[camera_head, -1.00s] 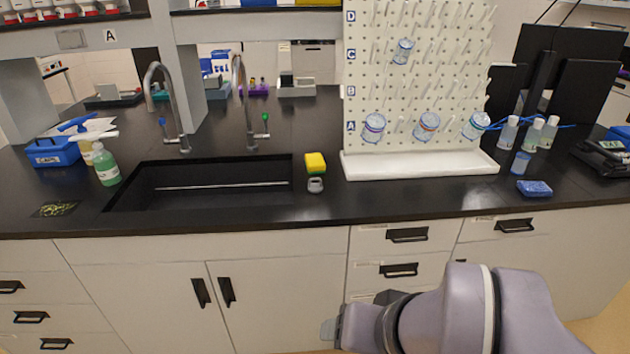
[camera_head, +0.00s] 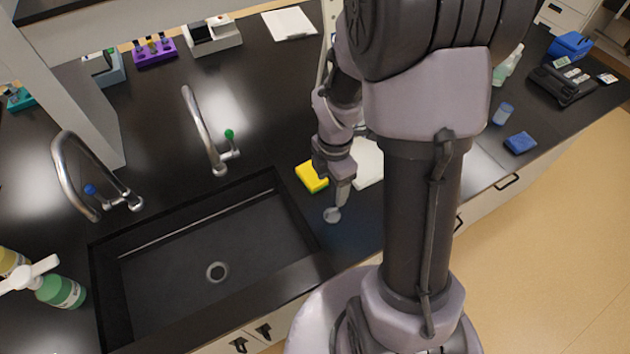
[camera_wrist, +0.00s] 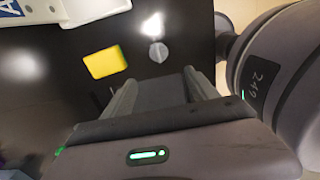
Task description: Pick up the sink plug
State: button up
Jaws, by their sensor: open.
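The sink plug (camera_head: 332,214) is a small round grey piece standing on the black counter, just right of the sink (camera_head: 180,255). It also shows in the wrist view (camera_wrist: 158,51), beyond my fingertips. My gripper (camera_head: 341,192) points down above the counter, close to the plug on its far side in the head view. In the wrist view my gripper (camera_wrist: 158,85) has its two fingers apart with nothing between them. The plug appears clear of the fingers. The exact height of the fingertips above it is hard to tell.
A yellow sponge (camera_head: 312,177) lies beside the plug and close to my gripper. Two curved taps (camera_head: 200,130) stand behind the sink. A green bottle (camera_head: 62,291) is at the left. A blue sponge (camera_head: 520,143) lies at the right. My arm hides much of the drying rack.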

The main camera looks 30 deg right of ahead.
aim_at(333, 210)
jog(key=f+b, duration=0.1)
jog(key=f, duration=0.3)
jog(key=f+b, duration=0.1)
jog(key=f, duration=0.4)
jog(key=d+f+b, duration=0.1)
jog(key=f, duration=0.4)
jog(key=shift+w+f+b, duration=0.1)
jog(key=shift+f+b, duration=0.1)
jog(key=shift+b, duration=0.1)
jog(key=shift+r, duration=0.1)
jog(key=shift+c, duration=0.2)
jog(key=c, duration=1.4)
